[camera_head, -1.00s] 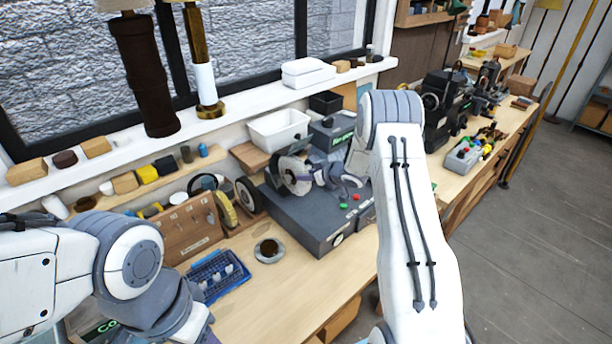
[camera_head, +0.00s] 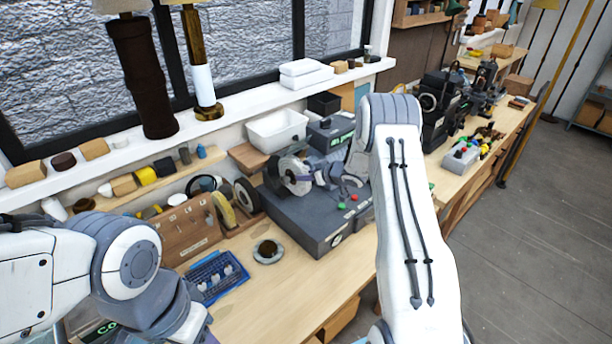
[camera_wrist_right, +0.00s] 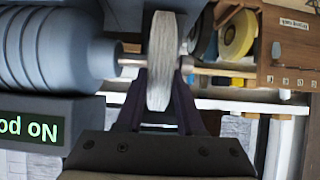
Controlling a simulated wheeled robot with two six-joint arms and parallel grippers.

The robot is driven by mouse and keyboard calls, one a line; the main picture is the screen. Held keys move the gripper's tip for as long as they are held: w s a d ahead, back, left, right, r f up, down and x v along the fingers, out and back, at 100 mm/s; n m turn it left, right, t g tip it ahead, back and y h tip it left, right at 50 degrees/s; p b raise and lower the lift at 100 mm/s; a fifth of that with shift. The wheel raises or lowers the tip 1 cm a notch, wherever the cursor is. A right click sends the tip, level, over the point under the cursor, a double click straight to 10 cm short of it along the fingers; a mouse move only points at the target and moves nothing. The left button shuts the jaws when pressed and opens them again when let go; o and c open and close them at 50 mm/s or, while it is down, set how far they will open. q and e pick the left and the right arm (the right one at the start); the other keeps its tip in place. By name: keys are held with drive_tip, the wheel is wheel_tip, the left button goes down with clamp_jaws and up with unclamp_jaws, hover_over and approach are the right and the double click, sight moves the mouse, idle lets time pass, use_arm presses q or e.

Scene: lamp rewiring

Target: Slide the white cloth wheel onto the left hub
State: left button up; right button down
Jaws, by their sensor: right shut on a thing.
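The white cloth wheel (camera_wrist_right: 160,62) stands upright between the two dark fingers of my right gripper (camera_wrist_right: 159,95), which is shut on it. In the head view the wheel (camera_head: 291,176) is at the left side of the grey polishing machine (camera_head: 316,222), with my right gripper (camera_head: 318,176) beside it. In the right wrist view the left hub's metal shaft (camera_wrist_right: 131,61) runs from the blue-grey motor housing (camera_wrist_right: 62,50) to the wheel. A thin rod-like shape lies in line beyond the wheel; I cannot tell whether the shaft passes through.
A wooden rack (camera_head: 183,230) with a yellow wheel (camera_head: 223,209) and a dark wheel (camera_head: 246,194) stands left of the machine. A round dish (camera_head: 268,251) and a blue tray (camera_head: 215,277) lie in front. The front bench top (camera_head: 285,300) is clear.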

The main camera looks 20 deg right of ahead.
drive_tip(key=shift+c, duration=2.2)
unclamp_jaws()
drive_tip(key=shift+d, duration=0.1)
